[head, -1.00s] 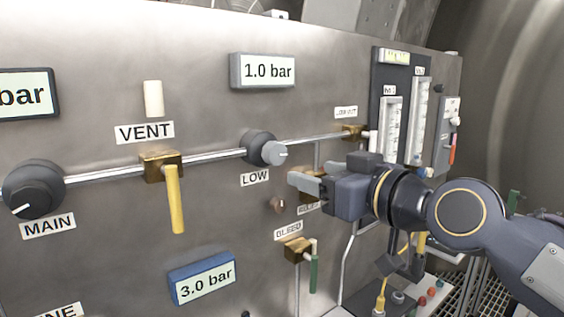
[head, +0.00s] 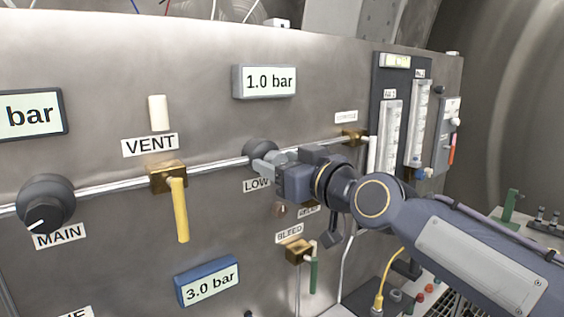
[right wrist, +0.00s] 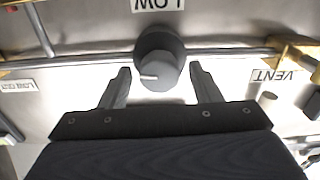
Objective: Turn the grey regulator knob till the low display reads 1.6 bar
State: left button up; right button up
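The grey regulator knob (head: 260,150) sits on the steel panel above the LOW label (head: 256,185); my gripper partly covers it in the head view. In the right wrist view the knob (right wrist: 158,74) shows its pale pointer line and lies between the two finger tips, with a gap on each side. My right gripper (head: 272,164) is open at the knob, and it also shows in the right wrist view (right wrist: 161,82). The low display (head: 269,82) above reads 1.0 bar. My left gripper is not in view.
A pipe (head: 220,168) runs along the panel through the knobs. To the left are the yellow VENT lever (head: 180,210) and black MAIN knob (head: 46,203). Below are a blue 3.0 bar display (head: 207,281) and the green BLEED lever (head: 314,270). Flow tubes (head: 418,122) stand at right.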

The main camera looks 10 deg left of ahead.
jog(key=c, duration=0.9)
jog(key=shift+o, duration=0.2)
jog(key=shift+m, duration=0.4)
jog(key=m, duration=0.5)
jog(key=shift+m+p, duration=0.3)
jog(key=shift+p, duration=0.05)
jog(key=m, duration=0.5)
jog(key=shift+w+f+p, duration=0.1)
jog(key=shift+p, duration=0.3)
jog(key=shift+m, duration=0.4)
jog(key=o, duration=1)
jog(key=shift+d, duration=0.1)
